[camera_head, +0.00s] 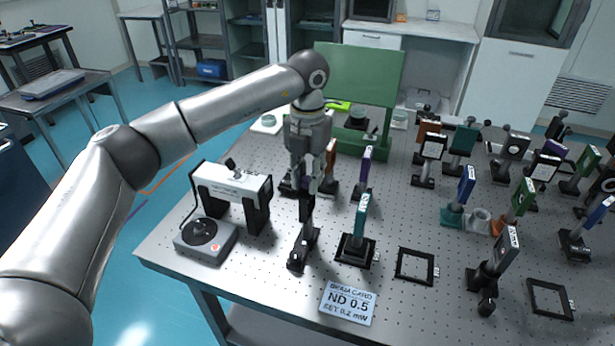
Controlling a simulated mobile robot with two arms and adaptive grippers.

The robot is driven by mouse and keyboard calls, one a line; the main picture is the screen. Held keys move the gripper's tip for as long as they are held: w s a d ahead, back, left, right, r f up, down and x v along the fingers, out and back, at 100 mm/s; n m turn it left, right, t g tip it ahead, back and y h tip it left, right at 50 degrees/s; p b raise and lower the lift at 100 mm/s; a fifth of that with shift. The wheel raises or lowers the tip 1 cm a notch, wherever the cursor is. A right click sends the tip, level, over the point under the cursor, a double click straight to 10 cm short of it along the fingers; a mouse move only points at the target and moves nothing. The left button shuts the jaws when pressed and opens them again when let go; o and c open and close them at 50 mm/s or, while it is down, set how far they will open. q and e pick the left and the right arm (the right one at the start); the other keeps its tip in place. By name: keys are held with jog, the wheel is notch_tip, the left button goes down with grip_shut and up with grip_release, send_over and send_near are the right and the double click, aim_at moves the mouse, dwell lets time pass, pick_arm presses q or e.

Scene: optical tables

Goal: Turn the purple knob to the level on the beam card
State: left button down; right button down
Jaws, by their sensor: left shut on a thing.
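My left gripper (309,185) points down over the near left part of the optical table, its fingers shut on the purple knob (306,187) on top of a dark post mount (304,245). The fingers hide most of the knob, and I cannot read its setting. The beam card (347,302) lies flat at the table's front edge and reads "ND 0.5" and "SET 0.2 mW". My right gripper is not in view.
A white box on black legs (232,187) and a grey unit with a black round dial (205,238) stand left of the mount. A teal-edged optic (359,222) stands close on the right. Empty black frames (415,266) and several mounted optics fill the right side. A green panel (360,75) rises behind.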

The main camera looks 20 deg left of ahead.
pick_arm(q)
jog(key=m+b, duration=0.1)
jog(key=m, duration=0.2)
jog(key=shift+m, duration=0.3)
jog(key=m+b, duration=0.1)
jog(key=m, duration=0.2)
jog(key=shift+m, duration=0.3)
jog(key=m, duration=0.4)
jog(key=shift+m, duration=0.3)
jog(key=shift+r+m+b, duration=0.1)
jog(key=shift+m+b, duration=0.25)
jog(key=shift+m, duration=1.55)
jog(key=c, duration=1.2)
grip_release()
